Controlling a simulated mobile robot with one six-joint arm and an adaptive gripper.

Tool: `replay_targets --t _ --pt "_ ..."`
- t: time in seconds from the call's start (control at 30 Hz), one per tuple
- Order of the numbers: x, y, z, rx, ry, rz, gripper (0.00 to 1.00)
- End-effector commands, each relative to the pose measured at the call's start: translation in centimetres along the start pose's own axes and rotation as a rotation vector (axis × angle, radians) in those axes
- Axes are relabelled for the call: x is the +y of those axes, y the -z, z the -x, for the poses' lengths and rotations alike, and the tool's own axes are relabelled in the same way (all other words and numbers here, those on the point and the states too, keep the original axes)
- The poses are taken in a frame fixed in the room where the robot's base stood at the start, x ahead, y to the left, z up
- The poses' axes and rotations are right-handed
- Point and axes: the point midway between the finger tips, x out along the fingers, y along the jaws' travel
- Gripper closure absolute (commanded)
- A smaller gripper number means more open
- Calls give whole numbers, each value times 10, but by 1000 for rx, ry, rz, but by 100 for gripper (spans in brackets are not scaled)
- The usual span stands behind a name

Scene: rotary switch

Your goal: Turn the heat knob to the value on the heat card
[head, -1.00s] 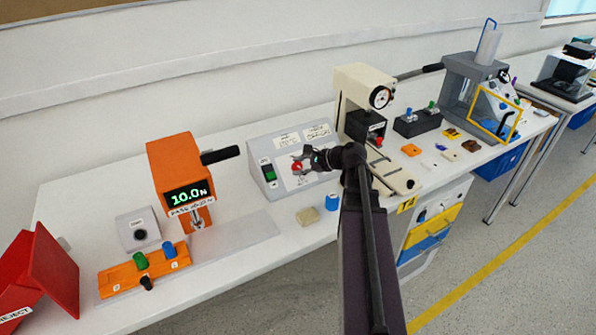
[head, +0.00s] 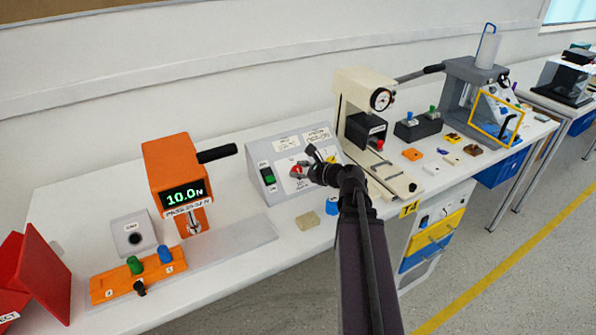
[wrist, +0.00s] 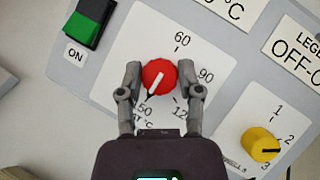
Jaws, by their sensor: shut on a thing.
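The red heat knob (wrist: 159,76) sits on a white dial plate marked 60, 90 and partly hidden lower numbers. Its white line points down-left, toward a number ending in 50 that a finger partly covers. My gripper (wrist: 160,74) is shut on the knob, one finger on each side. In the head view the knob (head: 296,171) shows at the tip of my gripper on the grey control panel (head: 258,157). A white card (wrist: 235,8) above the dial shows only "0°C"; its first digits are cut off. The card texts in the head view are too small to read.
A yellow knob (wrist: 262,145) with marks 1, 2 and 3 is right of the dial, close to my right finger. A green switch (wrist: 89,22) marked ON is upper left. A cream press (head: 362,97) stands right of the panel, an orange force tester (head: 174,165) left.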

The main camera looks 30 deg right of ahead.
Motion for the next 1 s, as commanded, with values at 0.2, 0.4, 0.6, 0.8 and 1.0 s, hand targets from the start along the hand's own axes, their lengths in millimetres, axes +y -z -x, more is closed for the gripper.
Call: replay_targets --t 0.2,0.4,0.6,0.8,1.0 --pt "2 1 0 4 -3 2 100" --pt "1 1 0 2 -3 2 19" --pt "1 0 0 1 -3 2 19" --pt "1 0 0 0 -2 2 19" --pt "0 -1 0 0 -2 2 19"
